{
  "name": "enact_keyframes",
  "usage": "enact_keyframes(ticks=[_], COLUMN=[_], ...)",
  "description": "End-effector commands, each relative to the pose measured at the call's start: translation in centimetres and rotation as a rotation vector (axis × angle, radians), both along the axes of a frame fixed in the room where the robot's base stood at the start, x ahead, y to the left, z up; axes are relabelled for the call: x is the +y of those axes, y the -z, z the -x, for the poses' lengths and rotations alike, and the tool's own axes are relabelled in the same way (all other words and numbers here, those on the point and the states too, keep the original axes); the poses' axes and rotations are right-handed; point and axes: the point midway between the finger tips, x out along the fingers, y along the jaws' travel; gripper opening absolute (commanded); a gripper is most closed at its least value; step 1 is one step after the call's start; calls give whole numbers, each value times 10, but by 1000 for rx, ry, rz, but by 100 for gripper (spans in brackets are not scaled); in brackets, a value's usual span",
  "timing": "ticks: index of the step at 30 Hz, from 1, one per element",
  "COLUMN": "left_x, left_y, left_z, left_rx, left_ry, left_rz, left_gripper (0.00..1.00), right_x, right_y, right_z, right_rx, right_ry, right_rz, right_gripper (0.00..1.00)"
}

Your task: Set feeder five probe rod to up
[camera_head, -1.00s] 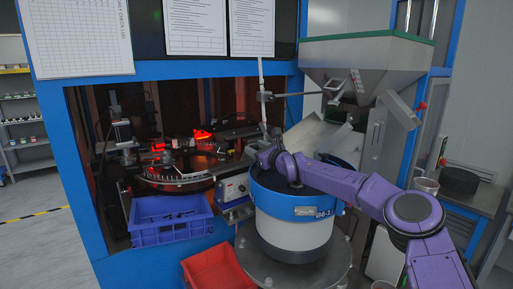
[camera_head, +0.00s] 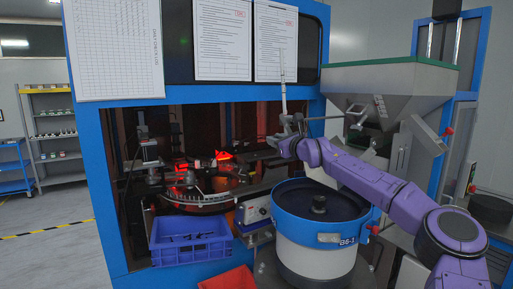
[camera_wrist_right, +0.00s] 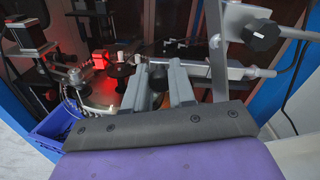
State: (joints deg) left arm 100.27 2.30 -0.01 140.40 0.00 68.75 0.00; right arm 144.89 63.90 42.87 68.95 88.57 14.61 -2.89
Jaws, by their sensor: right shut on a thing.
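The probe rod (camera_head: 283,92) is a thin pale upright rod beside the hopper's left side, joined by a clamp to a horizontal arm. My right gripper (camera_head: 279,143) is at the rod's lower part, above and left of the feeder bowl (camera_head: 348,228). In the right wrist view its two grey fingers (camera_wrist_right: 161,78) are shut around a dark rounded piece (camera_wrist_right: 157,72), apparently the rod's end; the fingers hide part of it. A silver bar (camera_wrist_right: 238,72) and a black clamp knob (camera_wrist_right: 260,34) show to the right. My left gripper is not in view.
The steel hopper (camera_head: 385,92) stands behind my right arm. A blue crate (camera_head: 190,250) and a red bin (camera_head: 228,279) stand at the front left. The red-lit rotary inspection table (camera_head: 197,196) lies inside the blue-framed cabinet. Free floor is at far left.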

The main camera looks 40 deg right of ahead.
Motion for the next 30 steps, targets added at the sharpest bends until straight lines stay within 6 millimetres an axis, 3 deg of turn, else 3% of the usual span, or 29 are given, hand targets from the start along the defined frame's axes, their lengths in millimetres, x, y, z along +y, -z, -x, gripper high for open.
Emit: enact_keyframes(ticks=[7, 8, 9, 10, 20, 23, 30], left_x=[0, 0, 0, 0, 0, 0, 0], left_y=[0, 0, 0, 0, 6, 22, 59], left_z=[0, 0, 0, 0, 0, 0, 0], left_rx=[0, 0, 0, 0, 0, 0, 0], left_ry=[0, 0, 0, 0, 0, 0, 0], left_rz=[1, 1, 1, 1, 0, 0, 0], left_gripper=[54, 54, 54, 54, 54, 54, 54], right_x=[0, 0, 0, 1, 3, 4, 9], right_y=[-8, -8, -8, -8, -3, 0, 1], right_z=[1, 1, 1, 0, 3, 16, 70], right_rx=[-15, -16, -16, -16, -12, -15, -19], right_ry=[1, 0, 0, -1, -3, -5, -5], right_rz=[4, 4, 4, 4, 2, 1, -2], right_gripper=[0, 34, 47, 50, 50, 50, 50])
